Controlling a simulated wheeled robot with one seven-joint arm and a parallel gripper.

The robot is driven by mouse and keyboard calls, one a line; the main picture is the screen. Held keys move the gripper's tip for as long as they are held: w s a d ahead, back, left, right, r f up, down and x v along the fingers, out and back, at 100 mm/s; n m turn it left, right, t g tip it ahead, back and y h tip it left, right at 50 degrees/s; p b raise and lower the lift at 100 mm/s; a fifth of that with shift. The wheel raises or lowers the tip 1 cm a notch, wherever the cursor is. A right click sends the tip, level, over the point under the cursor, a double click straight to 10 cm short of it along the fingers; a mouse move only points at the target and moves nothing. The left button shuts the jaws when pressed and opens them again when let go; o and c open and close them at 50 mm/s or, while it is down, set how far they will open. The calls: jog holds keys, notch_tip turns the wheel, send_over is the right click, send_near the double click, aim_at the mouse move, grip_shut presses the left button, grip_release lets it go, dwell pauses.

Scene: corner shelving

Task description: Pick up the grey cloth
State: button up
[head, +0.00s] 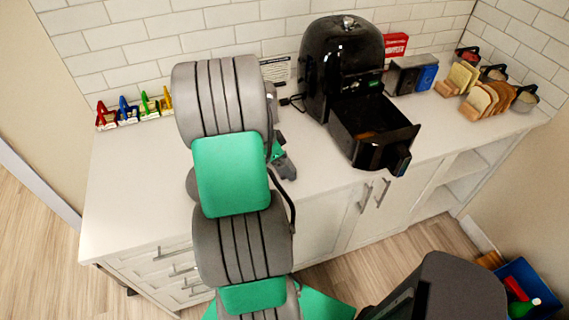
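I cannot make out a grey cloth for certain in the head view. My large grey and green arm crosses the counter and hides much of its middle. Part of my gripper (284,164) shows as a dark grey piece just right of the arm, over the counter and left of the air fryer. Its fingers are mostly hidden, so I cannot tell whether it is open or shut, or whether it holds anything.
A black air fryer (341,65) stands on the white counter (135,190) with its drawer (372,128) pulled out. Coloured clips (128,110) line the back left. Bread slices in wooden racks (480,100) stand at right. A blue bin (532,284) is on the floor.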

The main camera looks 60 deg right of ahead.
jog(key=c, duration=1.1)
jog(key=shift+o, duration=0.2)
jog(key=shift+r, duration=0.25)
notch_tip(320, 180, up, 2)
jog(key=shift+w+d+r+b, duration=0.1)
jog(key=shift+r+b, duration=0.1)
jog(key=shift+b, duration=0.85)
jog(key=a+r, duration=0.2)
jog(key=s+a+r+b, duration=0.1)
jog(key=r, duration=0.1)
jog(key=shift+s+a+r, duration=0.2)
jog(key=shift+a+r, duration=0.1)
jog(key=shift+a, duration=0.05)
jog(key=s+a+r+b, duration=0.1)
jog(key=s+a+r, duration=0.1)
jog(key=a, duration=0.2)
jog(key=s+a+r, duration=0.2)
jog(key=a+r, duration=0.1)
jog(key=a, duration=0.2)
jog(key=shift+a+r+b, duration=0.3)
jog(key=shift+b, duration=0.05)
